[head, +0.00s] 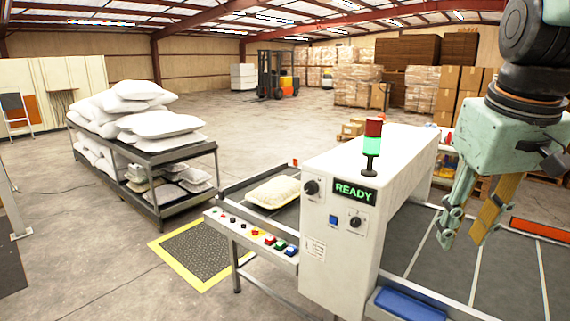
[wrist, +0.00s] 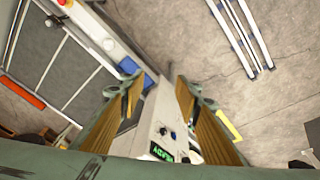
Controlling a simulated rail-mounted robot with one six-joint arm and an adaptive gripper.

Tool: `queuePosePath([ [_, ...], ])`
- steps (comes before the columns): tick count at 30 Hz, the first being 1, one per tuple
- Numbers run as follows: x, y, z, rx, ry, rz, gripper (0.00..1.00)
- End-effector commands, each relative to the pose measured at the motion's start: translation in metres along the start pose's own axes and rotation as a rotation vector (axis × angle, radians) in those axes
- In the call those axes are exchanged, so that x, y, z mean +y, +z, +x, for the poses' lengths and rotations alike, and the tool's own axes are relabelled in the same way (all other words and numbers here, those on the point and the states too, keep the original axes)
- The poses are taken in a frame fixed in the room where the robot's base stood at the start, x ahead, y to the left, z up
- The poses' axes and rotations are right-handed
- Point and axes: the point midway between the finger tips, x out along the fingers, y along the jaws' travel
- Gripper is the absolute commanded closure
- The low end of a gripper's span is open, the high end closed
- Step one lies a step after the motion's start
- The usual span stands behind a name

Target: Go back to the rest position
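My gripper (head: 466,226) hangs at the right of the head view, above the conveyor on the right side of the machine. Its two wood-coloured finger pads stand apart with nothing between them. In the wrist view my gripper (wrist: 160,100) also shows open and empty, with the floor and the machine beyond it. The white filling machine (head: 335,235) has a lit green READY panel (head: 354,193) and a red and green signal light (head: 372,145). A cream pillow (head: 273,192) lies flat on the machine's left-hand bed, apart from my gripper.
A cart (head: 172,154) with stacked white pillows (head: 135,110) stands at the left. A grey conveyor (head: 510,270) with light dividing lines lies below my gripper. A blue pad (head: 410,304) is at the machine's front. Boxes and a forklift (head: 277,76) stand far back.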

Motion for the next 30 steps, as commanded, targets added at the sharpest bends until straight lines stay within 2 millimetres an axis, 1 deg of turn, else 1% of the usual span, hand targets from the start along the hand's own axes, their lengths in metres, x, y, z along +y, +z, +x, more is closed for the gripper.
queuePosePath([
  [1, -0.008, 0.008, -0.003, 0.005, -0.002, -0.002, 0.70],
  [6, -0.031, 0.032, -0.011, 0.019, -0.008, 0.005, 0.70],
  [15, -0.066, 0.079, -0.019, 0.042, -0.021, 0.015, 0.70],
  [24, -0.094, 0.129, -0.022, 0.065, -0.037, 0.028, 0.70],
  [30, -0.107, 0.159, -0.021, 0.078, -0.048, 0.036, 0.70],
])
